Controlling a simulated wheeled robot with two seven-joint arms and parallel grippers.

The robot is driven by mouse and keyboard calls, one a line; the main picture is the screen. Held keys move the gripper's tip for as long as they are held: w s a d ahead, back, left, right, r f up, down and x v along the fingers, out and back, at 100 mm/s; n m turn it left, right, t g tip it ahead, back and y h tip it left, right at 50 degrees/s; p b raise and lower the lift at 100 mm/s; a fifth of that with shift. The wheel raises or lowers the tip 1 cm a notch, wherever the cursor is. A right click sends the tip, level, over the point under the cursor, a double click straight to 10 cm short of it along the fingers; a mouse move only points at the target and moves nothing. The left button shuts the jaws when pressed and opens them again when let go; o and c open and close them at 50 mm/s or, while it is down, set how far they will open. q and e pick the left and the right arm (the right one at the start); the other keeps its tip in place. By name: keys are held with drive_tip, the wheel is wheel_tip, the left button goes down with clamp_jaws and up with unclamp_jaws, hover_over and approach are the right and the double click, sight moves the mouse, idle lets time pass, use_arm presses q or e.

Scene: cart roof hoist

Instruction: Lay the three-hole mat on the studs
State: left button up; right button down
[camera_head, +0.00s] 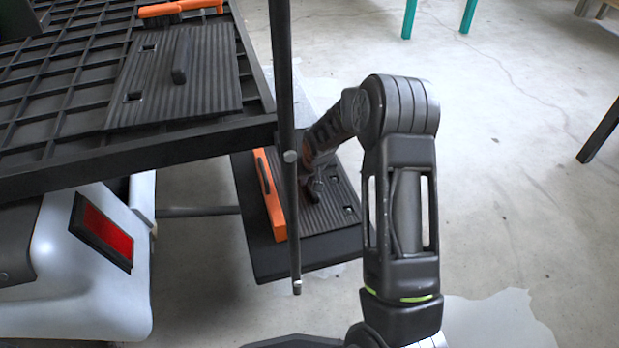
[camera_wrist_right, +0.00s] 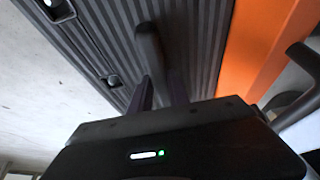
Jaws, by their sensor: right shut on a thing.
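A dark ribbed mat (camera_head: 336,208) with square holes lies on a black platform (camera_head: 290,268) lower than the roof rack. Two of its holes show, and a metallic piece shows in them in the right wrist view. The rest of the mat is hidden by my arm and a pole. My right gripper (camera_head: 312,188) is shut on the mat's upright handle (camera_wrist_right: 150,48). I cannot tell whether the mat rests fully on the platform. A second ribbed mat (camera_head: 215,75) with a handle and two visible holes lies on the black roof rack (camera_head: 50,165). My left gripper is out of view.
An orange bar (camera_head: 270,205) with a dark handle lies beside the lower mat. Another orange piece (camera_head: 180,8) lies at the rack's far edge. Open floor (camera_head: 520,200) is on the right.

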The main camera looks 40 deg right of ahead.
drive_tip(key=shift+f, duration=0.1)
drive_tip(key=c, duration=1.2)
unclamp_jaws()
drive_tip(key=shift+o, duration=0.2)
drive_tip(key=shift+r, duration=0.3)
drive_tip(key=p+v, duration=0.3)
drive_tip(key=v, duration=0.3)
drive_tip(key=shift+s+a+r+p, duration=0.1)
drive_tip(key=shift+r+p, duration=0.15)
drive_tip(key=shift+p, duration=0.05)
drive_tip(key=shift+s+r, duration=0.2)
drive_tip(key=shift+r, duration=0.15)
drive_tip(key=shift+f, duration=0.1)
